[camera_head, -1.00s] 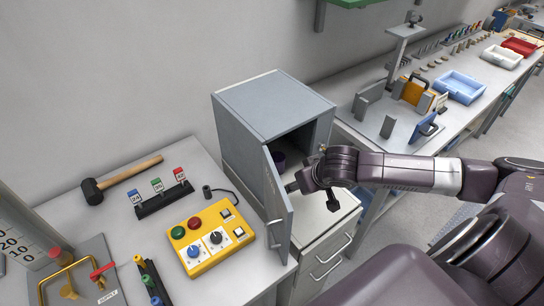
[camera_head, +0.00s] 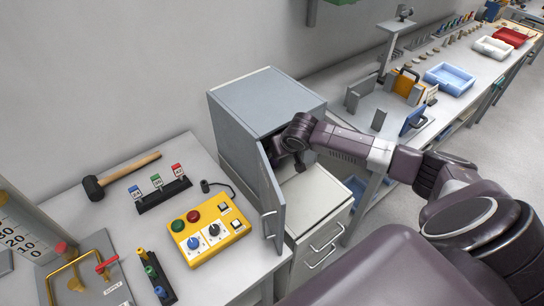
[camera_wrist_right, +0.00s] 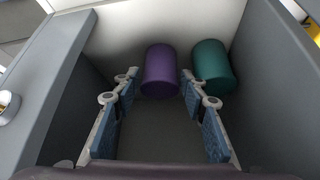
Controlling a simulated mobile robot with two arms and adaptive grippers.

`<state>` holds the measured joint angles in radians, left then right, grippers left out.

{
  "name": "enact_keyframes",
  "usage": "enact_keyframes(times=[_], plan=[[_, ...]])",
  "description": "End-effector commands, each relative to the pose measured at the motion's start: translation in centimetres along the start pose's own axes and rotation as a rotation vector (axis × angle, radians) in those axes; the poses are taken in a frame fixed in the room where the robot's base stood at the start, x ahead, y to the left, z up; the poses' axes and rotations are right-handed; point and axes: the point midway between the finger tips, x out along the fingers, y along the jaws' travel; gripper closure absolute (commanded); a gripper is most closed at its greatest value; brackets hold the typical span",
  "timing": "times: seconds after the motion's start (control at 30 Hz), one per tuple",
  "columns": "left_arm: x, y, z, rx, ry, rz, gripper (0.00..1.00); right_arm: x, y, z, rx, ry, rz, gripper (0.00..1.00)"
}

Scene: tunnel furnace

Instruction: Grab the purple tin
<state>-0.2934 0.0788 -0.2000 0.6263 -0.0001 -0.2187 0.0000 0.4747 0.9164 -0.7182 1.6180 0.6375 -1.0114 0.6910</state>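The purple tin (camera_wrist_right: 160,71) stands inside the grey cabinet, seen in the right wrist view. It is ahead of my right gripper (camera_wrist_right: 163,92), near its fingertips and roughly between them. The gripper is open, with its two blue-padded fingers apart. I cannot tell whether a finger touches the tin. In the head view my right arm reaches into the cabinet (camera_head: 262,98), and its door and the arm hide the tin. My left gripper is not in view.
A green tin (camera_wrist_right: 211,67) stands just right of the purple tin. The cabinet door (camera_head: 270,190) stands open at the arm's left. Cabinet walls rise on both sides of the gripper. A yellow control box (camera_head: 209,231) is on the table at left.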

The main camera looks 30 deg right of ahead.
Motion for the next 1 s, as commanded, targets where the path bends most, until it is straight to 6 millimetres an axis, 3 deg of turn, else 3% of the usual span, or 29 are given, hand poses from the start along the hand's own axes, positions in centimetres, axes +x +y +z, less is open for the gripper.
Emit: enact_keyframes(times=[0.23,0.57,0.87,1.0], plan=[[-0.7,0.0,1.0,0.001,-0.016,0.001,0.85,2.9,-0.1,-0.1,0.0,0.001,0.0,0.6],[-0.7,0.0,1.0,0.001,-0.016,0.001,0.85,3.5,0.0,0.0,-0.002,0.001,0.0,0.6],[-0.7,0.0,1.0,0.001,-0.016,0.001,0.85,3.5,0.0,0.0,-0.001,0.001,0.0,0.92],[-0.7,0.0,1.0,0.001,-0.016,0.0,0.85,3.4,0.0,-0.1,-0.001,0.002,0.0,0.93]])
